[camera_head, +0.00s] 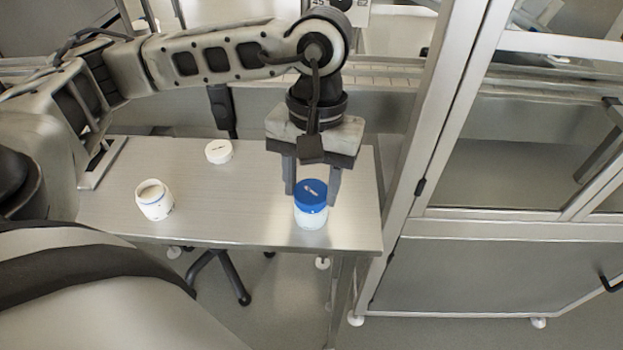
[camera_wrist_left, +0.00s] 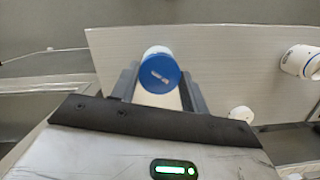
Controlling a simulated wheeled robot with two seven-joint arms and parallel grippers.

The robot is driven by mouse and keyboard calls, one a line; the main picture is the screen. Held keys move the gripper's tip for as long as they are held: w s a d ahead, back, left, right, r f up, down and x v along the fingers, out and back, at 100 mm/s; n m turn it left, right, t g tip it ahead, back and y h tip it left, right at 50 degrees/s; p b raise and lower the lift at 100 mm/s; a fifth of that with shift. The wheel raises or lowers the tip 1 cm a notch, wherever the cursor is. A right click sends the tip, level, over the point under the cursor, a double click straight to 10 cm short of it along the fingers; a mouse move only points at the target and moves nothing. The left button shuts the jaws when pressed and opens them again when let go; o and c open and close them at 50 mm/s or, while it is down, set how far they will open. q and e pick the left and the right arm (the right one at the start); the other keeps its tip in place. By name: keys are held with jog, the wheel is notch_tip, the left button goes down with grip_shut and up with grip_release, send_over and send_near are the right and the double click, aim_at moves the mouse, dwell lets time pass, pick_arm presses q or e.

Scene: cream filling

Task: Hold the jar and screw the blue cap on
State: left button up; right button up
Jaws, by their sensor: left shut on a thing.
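A white jar (camera_head: 311,219) stands upright near the right front of the metal table, with the blue cap (camera_head: 311,191) sitting on its top. The blue cap also shows in the left wrist view (camera_wrist_left: 159,75), between the two fingers. My left gripper (camera_head: 313,192) points down from above, its fingers on either side of the blue cap and shut on it. How far the cap is screwed down cannot be told. My right gripper is not in view.
A white cap (camera_head: 219,151) lies near the back. The table (camera_head: 240,205) is clear between them. A metal-framed cabinet (camera_head: 470,270) stands to the right.

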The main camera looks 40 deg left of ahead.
pick_arm(q)
jog(key=shift+f, duration=0.1)
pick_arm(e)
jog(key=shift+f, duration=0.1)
pick_arm(q)
jog(key=shift+f+b, duration=0.15)
jog(key=shift+b, duration=0.15)
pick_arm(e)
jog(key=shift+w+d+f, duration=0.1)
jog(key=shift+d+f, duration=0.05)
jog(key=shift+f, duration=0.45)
pick_arm(q)
jog(key=o, duration=1)
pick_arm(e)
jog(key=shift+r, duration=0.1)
pick_arm(q)
jog(key=r, duration=0.5)
jog(key=w+r+p, duration=0.1)
jog(key=r, duration=0.4)
jog(key=w+r, duration=0.1)
jog(key=r, duration=0.4)
jog(key=shift+w+a+r, duration=0.2)
jog(key=shift+a+r, duration=0.15)
jog(key=shift+r, duration=0.05)
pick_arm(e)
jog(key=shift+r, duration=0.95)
